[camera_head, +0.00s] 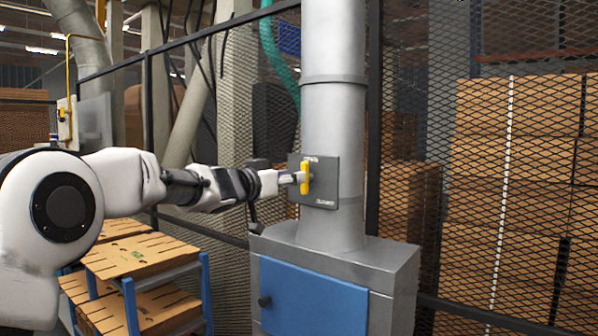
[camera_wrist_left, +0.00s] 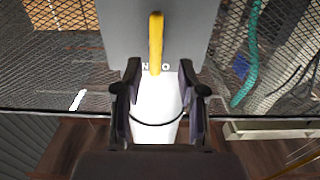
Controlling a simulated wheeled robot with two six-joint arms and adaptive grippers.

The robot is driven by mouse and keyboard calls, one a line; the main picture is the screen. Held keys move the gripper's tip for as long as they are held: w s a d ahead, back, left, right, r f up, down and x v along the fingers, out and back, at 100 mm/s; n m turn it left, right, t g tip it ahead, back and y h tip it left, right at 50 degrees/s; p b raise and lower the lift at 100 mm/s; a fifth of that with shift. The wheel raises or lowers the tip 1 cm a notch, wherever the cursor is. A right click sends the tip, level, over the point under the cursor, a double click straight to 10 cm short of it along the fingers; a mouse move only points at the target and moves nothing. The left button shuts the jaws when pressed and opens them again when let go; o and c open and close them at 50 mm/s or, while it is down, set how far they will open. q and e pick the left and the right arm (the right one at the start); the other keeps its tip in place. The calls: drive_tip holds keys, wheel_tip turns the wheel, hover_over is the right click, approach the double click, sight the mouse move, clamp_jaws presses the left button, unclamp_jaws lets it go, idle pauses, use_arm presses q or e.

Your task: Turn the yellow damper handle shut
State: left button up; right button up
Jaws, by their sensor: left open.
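The yellow damper handle (camera_head: 305,177) stands upright on a dark plate (camera_head: 327,183) fixed to the grey vertical duct. Small lettering shows at the plate's top and lower right. My left gripper (camera_head: 294,178) reaches in from the left, its tips close beside the handle. In the left wrist view the yellow handle (camera_wrist_left: 156,40) lies straight ahead on the plate (camera_wrist_left: 190,30), in line with the gap between the fingers. My left gripper (camera_wrist_left: 160,76) is open with nothing between its tips. I cannot tell whether it touches the handle. My right gripper is not in view.
The duct (camera_head: 333,110) rises from a grey cabinet (camera_head: 390,262) with a blue door (camera_head: 312,300). A mesh fence (camera_head: 412,130) stands behind. A blue rack (camera_head: 206,285) with flat cardboard (camera_head: 135,255) is at lower left. A green hose (camera_head: 275,50) hangs behind the duct.

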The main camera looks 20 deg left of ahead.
use_arm(q)
drive_tip(key=x, duration=0.2)
drive_tip(key=p+x, duration=0.1)
drive_tip(key=x, duration=0.1)
drive_tip(key=shift+w+d, duration=0.2)
drive_tip(key=shift+d, duration=0.3)
drive_tip(key=shift+s+a, duration=0.3)
drive_tip(key=shift+s, duration=0.05)
drive_tip(key=shift+a, duration=0.1)
drive_tip(key=shift+c, duration=0.6)
drive_tip(key=c, duration=0.5)
clamp_jaws()
drive_tip(key=shift+r, duration=0.1)
